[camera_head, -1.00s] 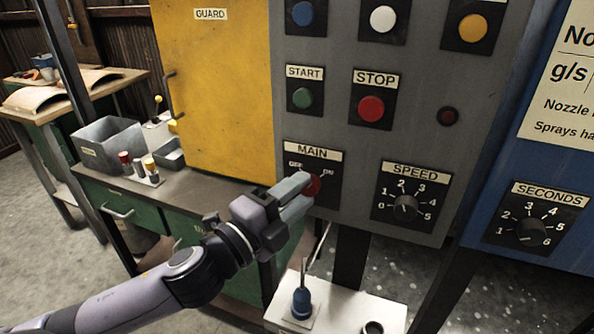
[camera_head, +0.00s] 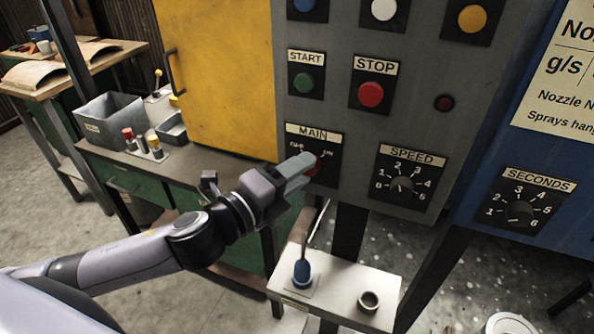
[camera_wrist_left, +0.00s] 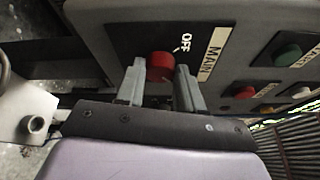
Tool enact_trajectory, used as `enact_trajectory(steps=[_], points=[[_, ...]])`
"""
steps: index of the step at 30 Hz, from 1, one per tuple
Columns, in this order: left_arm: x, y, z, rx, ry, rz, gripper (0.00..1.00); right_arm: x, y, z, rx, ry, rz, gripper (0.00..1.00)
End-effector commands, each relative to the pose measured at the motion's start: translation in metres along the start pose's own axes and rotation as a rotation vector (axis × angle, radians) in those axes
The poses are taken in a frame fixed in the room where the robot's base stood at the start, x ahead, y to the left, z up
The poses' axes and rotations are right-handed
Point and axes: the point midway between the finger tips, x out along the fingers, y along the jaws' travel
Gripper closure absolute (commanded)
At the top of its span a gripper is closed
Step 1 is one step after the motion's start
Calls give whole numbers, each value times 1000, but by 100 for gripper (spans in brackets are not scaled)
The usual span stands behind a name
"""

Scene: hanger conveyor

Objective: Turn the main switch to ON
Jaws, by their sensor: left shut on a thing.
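The main switch is a red knob (camera_head: 314,166) on a black plate under the MAIN label (camera_head: 313,133) on the grey control panel (camera_head: 425,65). My left gripper (camera_head: 305,165) reaches it from the left and hides part of the knob and its plate. In the left wrist view the red knob (camera_wrist_left: 160,67) sits between the two fingers of the gripper (camera_wrist_left: 160,82), which is shut on it. The OFF mark (camera_wrist_left: 186,41) and a white tick show beside the knob. The knob's exact pointing is hard to tell. My right gripper is not in view.
The START button (camera_head: 303,83), STOP button (camera_head: 371,94) and SPEED dial (camera_head: 401,187) are close by on the panel. A small white shelf (camera_head: 345,290) with a blue-handled tool (camera_head: 301,273) and a cup (camera_head: 369,301) lies below. A yellow guard door (camera_head: 215,80) stands left.

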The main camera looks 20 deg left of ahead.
Motion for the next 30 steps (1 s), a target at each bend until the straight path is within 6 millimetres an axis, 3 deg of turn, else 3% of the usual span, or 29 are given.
enact_trajectory(steps=[4,5,6,7,18,30], points=[[0,0,1,5,-2,-1,94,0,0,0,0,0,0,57],[0,0,1,5,-2,-1,54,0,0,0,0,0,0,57],[0,0,1,4,-2,-1,41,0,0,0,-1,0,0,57],[0,0,1,4,-2,-1,38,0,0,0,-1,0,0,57],[-4,1,0,2,-1,0,38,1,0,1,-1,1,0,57],[-55,3,0,3,-1,2,38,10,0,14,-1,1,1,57]])
